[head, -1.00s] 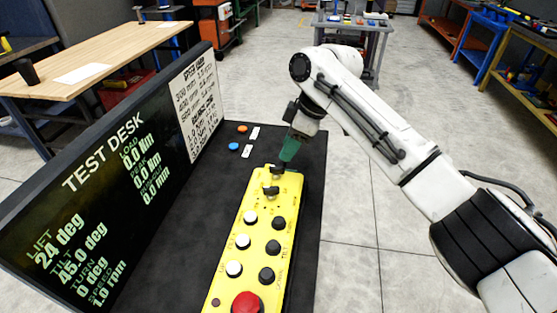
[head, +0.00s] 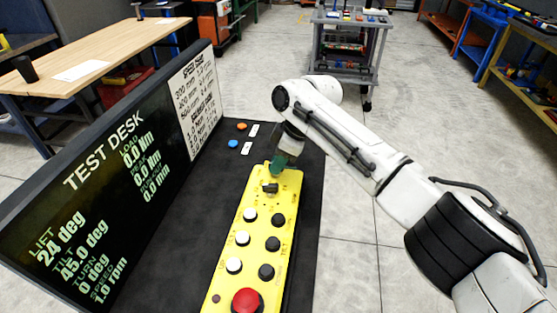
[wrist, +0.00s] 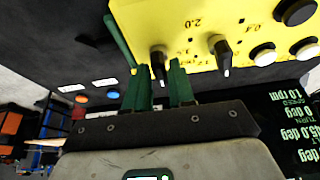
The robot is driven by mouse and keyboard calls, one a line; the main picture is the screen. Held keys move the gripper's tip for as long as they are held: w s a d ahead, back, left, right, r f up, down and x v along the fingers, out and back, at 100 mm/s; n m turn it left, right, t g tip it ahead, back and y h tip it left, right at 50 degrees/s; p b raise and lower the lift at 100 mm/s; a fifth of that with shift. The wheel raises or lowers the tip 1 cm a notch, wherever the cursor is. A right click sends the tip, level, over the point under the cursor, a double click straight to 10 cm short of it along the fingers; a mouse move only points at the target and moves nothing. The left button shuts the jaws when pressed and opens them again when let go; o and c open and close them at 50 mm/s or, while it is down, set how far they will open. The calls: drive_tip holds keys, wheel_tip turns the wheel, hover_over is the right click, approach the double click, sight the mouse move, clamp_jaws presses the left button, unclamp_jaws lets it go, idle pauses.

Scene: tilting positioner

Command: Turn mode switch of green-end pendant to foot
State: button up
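The yellow pendant (head: 256,235) lies on the dark desk. A green strip (wrist: 118,42) runs along its far end in the wrist view. Two black rotary switches sit near that end. One (wrist: 158,62) stands between my gripper's green fingertips, with a narrow gap visible on each side; its white pointer mark faces my gripper. The other (wrist: 222,52) is to its right in the wrist view and shows in the head view (head: 270,188). My gripper (wrist: 160,78) is open. In the head view, my gripper (head: 279,166) covers the end switch. The mode lettering is too small to read.
The pendant also carries white and black buttons and a red mushroom button (head: 246,301). A dark TEST DESK display (head: 110,190) stands along the left. Orange (head: 241,126) and blue (head: 233,144) buttons lie beyond the pendant. Open floor lies right of the desk.

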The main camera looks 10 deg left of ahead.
clamp_jaws()
drive_tip(key=shift+p, duration=0.3)
drive_tip(key=m+p, duration=0.2)
drive_tip(key=m+t+p, duration=0.1)
drive_tip(key=p, duration=0.1)
drive_tip(key=shift+s+a+r+m, duration=0.1)
drive_tip(key=shift+s+r+m, duration=0.1)
drive_tip(key=shift+r+m, duration=0.1)
drive_tip(key=m+t+p, duration=0.1)
drive_tip(key=m, duration=0.1)
drive_tip(key=m+h+p, duration=0.1)
drive_tip(key=m+p, duration=0.1)
drive_tip(key=shift+f+t, duration=0.15)
drive_tip(key=shift+t, duration=0.25)
drive_tip(key=shift+a+m+t+h+p, duration=0.1)
drive_tip(key=shift+m+t+h+p, duration=0.25)
drive_tip(key=shift+m, duration=0.7)
drive_tip(key=shift+m+t+h+p, duration=0.15)
drive_tip(key=shift+m+h+p, duration=0.2)
drive_tip(key=shift+m, duration=0.7)
drive_tip(key=shift+o, duration=1.8)
unclamp_jaws()
drive_tip(key=shift+f, duration=0.1)
